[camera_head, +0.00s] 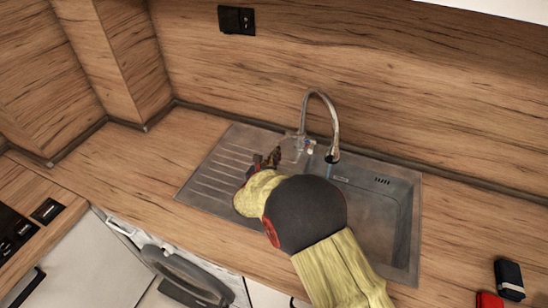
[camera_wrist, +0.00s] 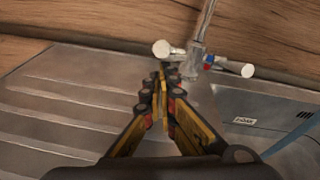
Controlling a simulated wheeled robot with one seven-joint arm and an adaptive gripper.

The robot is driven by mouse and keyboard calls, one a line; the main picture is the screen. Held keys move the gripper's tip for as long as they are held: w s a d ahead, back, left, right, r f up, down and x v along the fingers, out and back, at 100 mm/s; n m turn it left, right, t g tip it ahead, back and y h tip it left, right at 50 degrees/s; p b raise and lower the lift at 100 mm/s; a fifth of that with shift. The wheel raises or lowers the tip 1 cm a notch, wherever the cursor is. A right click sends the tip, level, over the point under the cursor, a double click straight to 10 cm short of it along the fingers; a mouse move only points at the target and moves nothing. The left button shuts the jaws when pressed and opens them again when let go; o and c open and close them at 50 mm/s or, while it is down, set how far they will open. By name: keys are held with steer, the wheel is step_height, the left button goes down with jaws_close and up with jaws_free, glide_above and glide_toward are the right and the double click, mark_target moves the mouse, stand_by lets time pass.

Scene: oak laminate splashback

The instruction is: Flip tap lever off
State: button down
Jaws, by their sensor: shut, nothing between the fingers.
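The chrome tap (camera_head: 334,122) stands at the back of the steel sink, with a tall curved spout. In the wrist view, the tap's body (camera_wrist: 195,58) has a red and blue mark and a pale round-ended arm on each side. The left arm's end (camera_wrist: 161,48) is just beyond my fingertips; I cannot tell if they touch it. A bluish streak below the spout (camera_head: 330,170) looks like running water. My gripper (camera_head: 277,154) is shut and empty, left of the tap over the drainboard; its fingers (camera_wrist: 162,78) also show in the wrist view.
The sink's ribbed drainboard (camera_head: 212,181) is on the left and its basin (camera_head: 385,215) on the right, partly behind my arm. A wooden splashback (camera_head: 400,90) rises behind, with a black socket (camera_head: 236,20). Red and black items (camera_head: 509,278) stand at the right. The left counter is clear.

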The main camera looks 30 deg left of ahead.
mark_target(277, 144)
steer(key=shift+r, duration=0.1)
steer(key=shift+r+g+p, duration=0.3)
steer(key=shift+r+p, duration=0.05)
steer(key=shift+p, duration=0.5)
steer(key=shift+w+r+g+p, duration=0.1)
steer(key=shift+r+g+p, duration=0.25)
steer(key=shift+p, duration=0.45)
steer(key=r+g+p, duration=0.1)
steer(key=p, duration=0.2)
steer(key=r+p, duration=0.2)
steer(key=p, duration=0.1)
steer(key=shift+w+g, duration=0.35)
steer(key=r+g+p, duration=0.1)
steer(key=p, duration=0.2)
steer(key=w+r+g+p, duration=0.1)
steer(key=p, duration=0.2)
steer(key=shift+w+a+g+h+p, duration=0.1)
steer(key=shift+w+g+h+p, duration=0.05)
steer(key=shift+g+h+p, duration=0.15)
steer(key=shift+w+a+r+p, duration=0.15)
steer(key=shift+w+r+p, duration=0.55)
steer(key=shift+w+p, duration=0.15)
steer(key=shift+w+r, duration=0.1)
steer(key=shift+r, duration=0.1)
